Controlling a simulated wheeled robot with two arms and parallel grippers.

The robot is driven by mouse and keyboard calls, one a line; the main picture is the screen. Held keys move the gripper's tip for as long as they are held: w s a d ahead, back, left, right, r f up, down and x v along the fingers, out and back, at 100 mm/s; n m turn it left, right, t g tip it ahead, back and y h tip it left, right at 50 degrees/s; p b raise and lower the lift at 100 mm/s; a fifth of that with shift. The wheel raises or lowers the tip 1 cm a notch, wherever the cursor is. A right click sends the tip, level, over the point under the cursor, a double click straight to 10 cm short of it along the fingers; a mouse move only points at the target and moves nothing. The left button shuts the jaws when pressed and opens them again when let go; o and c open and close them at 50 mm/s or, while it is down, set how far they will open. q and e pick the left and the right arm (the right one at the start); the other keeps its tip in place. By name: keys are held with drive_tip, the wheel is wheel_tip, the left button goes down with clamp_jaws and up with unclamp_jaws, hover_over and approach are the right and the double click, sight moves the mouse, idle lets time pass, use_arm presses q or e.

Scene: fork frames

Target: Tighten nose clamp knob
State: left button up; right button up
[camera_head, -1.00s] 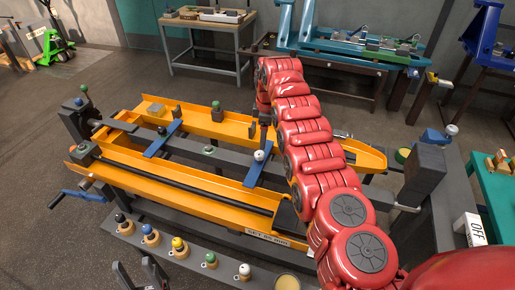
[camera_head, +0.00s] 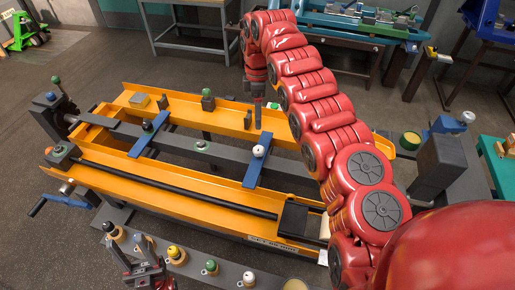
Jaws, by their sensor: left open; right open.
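No label marks the nose clamp knob, so I cannot tell which knob it is. On the orange frame fixture (camera_head: 190,205), a white ball knob (camera_head: 259,151) and a black knob (camera_head: 148,127) stand on blue crossbars. A green ball knob (camera_head: 56,81) stands on the left end post, and a pale knob (camera_head: 467,117) sits at the right end. My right gripper (camera_head: 253,118) hangs open and empty above the far orange rail, behind the white knob. My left gripper (camera_head: 133,252) is open at the bottom left, over the front grey rail, partly cut off.
Coloured knobs, including yellow (camera_head: 173,252) and green (camera_head: 211,266), line the front grey rail (camera_head: 190,270). A workbench (camera_head: 185,8) and a teal fixture (camera_head: 345,25) stand behind.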

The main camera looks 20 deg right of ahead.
sight(258, 148)
drive_tip(key=f+p, duration=0.1)
drive_tip(key=f, duration=0.3)
drive_tip(key=s+f+p, duration=0.1)
drive_tip(key=f, duration=0.3)
drive_tip(key=f+p, duration=0.1)
drive_tip(key=f, duration=0.3)
drive_tip(key=shift+s+a+f+p, duration=0.2)
drive_tip(key=shift+a+f+p, duration=0.1)
drive_tip(key=shift+p, duration=0.1)
drive_tip(key=shift+f, duration=0.5)
clamp_jaws()
drive_tip(key=shift+m, duration=0.4)
